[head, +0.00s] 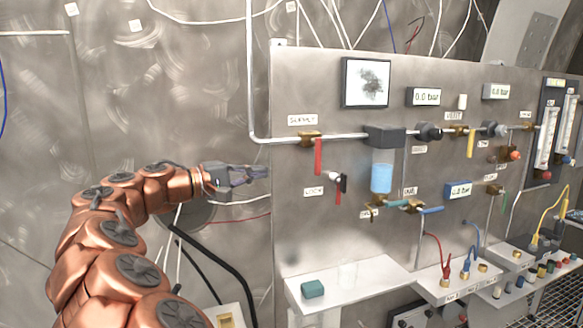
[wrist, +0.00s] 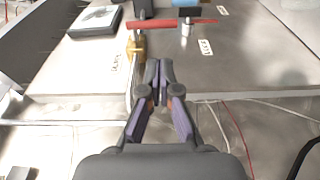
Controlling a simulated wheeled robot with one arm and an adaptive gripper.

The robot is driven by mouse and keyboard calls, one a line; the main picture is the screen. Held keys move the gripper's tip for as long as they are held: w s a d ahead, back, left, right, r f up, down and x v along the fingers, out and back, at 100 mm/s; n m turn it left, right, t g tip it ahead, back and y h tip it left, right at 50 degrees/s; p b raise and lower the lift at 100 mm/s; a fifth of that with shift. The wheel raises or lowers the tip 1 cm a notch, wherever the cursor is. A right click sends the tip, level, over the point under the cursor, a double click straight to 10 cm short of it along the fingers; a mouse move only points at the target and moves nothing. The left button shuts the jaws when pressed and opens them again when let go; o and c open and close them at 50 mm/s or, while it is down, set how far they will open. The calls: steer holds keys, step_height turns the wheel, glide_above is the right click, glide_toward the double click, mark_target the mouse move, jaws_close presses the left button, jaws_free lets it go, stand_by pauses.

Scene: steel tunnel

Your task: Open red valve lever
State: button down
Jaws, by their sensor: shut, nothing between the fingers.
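A red valve lever (head: 318,157) hangs straight down from a brass valve (head: 309,138) on the horizontal supply pipe, across the pipe's line. In the wrist view the lever (wrist: 172,22) lies sideways near the top, with the brass valve (wrist: 137,47) at its left end. My gripper (head: 267,172) is at the panel's left edge, left of the lever and apart from it. In the wrist view my gripper (wrist: 158,70) has its fingertips together, with nothing between them. The lever's whole length is in sight.
A grey panel (head: 290,95) carries the valve, pipes and gauges. A small lock (head: 339,185) with a red part sits below the lever. A shelf (head: 375,276) with a green block (head: 313,289) juts out below. The wall left of the panel has loose cables.

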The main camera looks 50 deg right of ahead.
mark_target(316, 156)
steer(key=p+x, duration=0.3)
steer(key=x, duration=1)
steer(key=shift+d+p, duration=0.35)
steer(key=shift+s+d+f+b, duration=0.1)
steer(key=shift+s+f+b, duration=0.05)
steer(key=shift+s+b, duration=0.2)
